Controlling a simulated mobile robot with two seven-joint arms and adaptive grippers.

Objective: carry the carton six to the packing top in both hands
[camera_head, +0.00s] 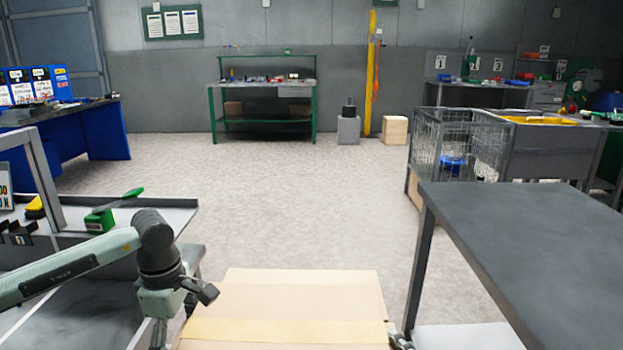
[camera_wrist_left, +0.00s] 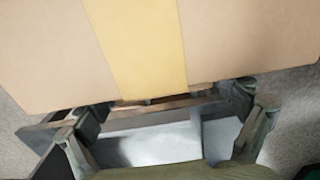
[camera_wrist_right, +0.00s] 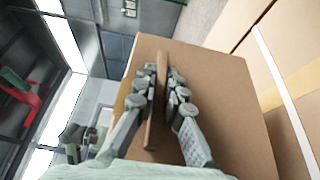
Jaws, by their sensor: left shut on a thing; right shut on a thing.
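The carton, a tan cardboard box with a yellow tape strip (camera_head: 285,330), is close in front of me at the bottom of the head view. No number shows on it. My left gripper (camera_wrist_left: 165,106) is at the taped side of the carton (camera_wrist_left: 220,45), shut on it. My right gripper (camera_wrist_right: 161,78) is shut on an upright cardboard edge of the carton (camera_wrist_right: 225,100); only its tip (camera_head: 401,341) shows in the head view, by the carton's right corner. A dark grey tabletop (camera_head: 540,240), possibly the packing top, is at the right, apart from the carton.
A grey bench (camera_head: 70,310) with a green tool (camera_head: 100,218) is at the left, near my left arm. A wire cage (camera_head: 460,140) stands beyond the right table. Open floor (camera_head: 290,200) lies ahead, up to a green workbench (camera_head: 262,88).

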